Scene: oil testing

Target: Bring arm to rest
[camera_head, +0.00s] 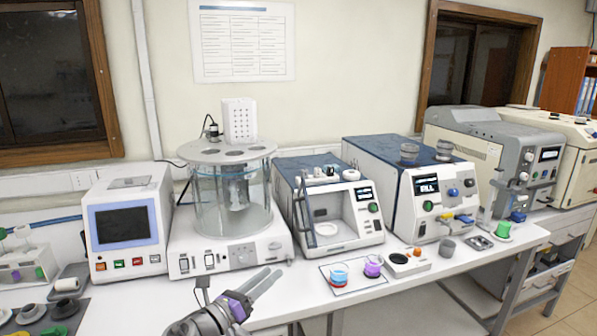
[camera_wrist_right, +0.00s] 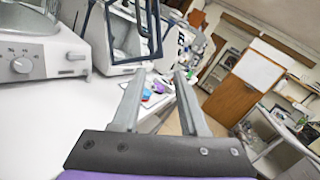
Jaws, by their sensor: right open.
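My right gripper (camera_head: 268,286) shows at the bottom middle of the head view, over the front part of the white bench (camera_head: 140,300). Its two grey fingers point up and to the right. In the right wrist view the gripper (camera_wrist_right: 158,78) has its two fingers spread, with nothing between them. It appears apart from the devices on the bench. My left gripper does not show in either view.
A glass bath device (camera_head: 232,250) stands behind the gripper, with a screen device (camera_head: 125,228) to its left. A mat with blue-red (camera_head: 339,274) and purple (camera_head: 373,266) containers lies to the right. Bare bench surrounds the gripper.

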